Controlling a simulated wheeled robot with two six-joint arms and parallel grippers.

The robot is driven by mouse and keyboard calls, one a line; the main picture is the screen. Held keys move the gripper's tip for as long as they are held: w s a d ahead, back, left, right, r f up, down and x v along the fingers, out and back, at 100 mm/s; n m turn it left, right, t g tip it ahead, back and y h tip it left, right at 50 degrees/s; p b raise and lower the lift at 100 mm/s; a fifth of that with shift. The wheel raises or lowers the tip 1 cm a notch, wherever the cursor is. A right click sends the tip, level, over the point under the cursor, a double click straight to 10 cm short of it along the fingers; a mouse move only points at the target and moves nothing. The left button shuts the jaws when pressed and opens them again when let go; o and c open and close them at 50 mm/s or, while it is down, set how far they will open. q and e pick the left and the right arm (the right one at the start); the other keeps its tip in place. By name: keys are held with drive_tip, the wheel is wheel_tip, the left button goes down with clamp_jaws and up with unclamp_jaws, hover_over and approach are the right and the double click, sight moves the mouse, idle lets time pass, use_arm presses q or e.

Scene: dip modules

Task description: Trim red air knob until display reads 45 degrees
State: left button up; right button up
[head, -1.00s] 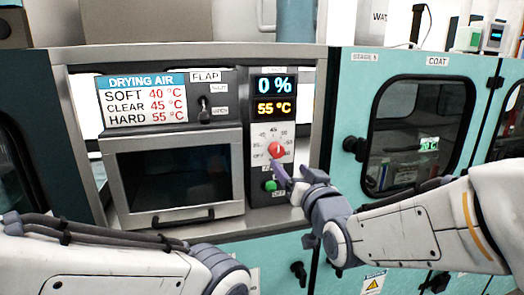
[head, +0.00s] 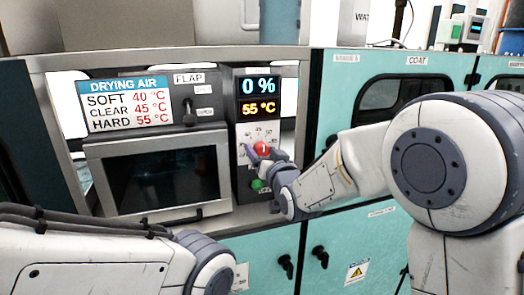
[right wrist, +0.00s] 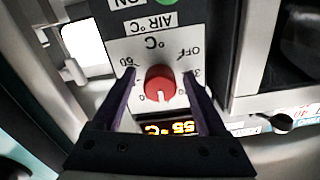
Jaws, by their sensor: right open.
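The red air knob (head: 261,148) sits on a white dial plate on the control panel. In the right wrist view the red knob (right wrist: 160,84) stands between my open fingers, with space on both sides and no contact seen. My right gripper (head: 257,153) is at the knob in the head view; its purple fingers (right wrist: 160,100) are open in the right wrist view. The display (head: 259,108) above the knob reads 55 °C in orange, under 0 % in blue. My left arm shows at the lower left, but its gripper is out of view.
A drying air chart (head: 126,104) lists soft 40, clear 45 and hard 55 °C. A flap switch (head: 188,113) is left of the display. A green button (head: 257,184) sits just below the knob. An oven-like window (head: 160,180) is at left.

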drive_tip(key=shift+c, duration=0.3)
clamp_jaws()
drive_tip(key=shift+f+n+b, duration=0.25)
drive_tip(key=shift+n+b, duration=1.05)
drive_tip(key=shift+b, duration=0.25)
drive_tip(key=n+b, duration=0.4)
drive_tip(key=shift+n, duration=0.3)
drive_tip(key=n+b, duration=0.3)
drive_tip(key=n, duration=0.1)
drive_tip(key=shift+d+r, duration=0.1)
drive_tip(key=shift+r+n+b, duration=0.1)
drive_tip(key=shift+n+b, duration=0.95)
drive_tip(key=shift+n, duration=1.25)
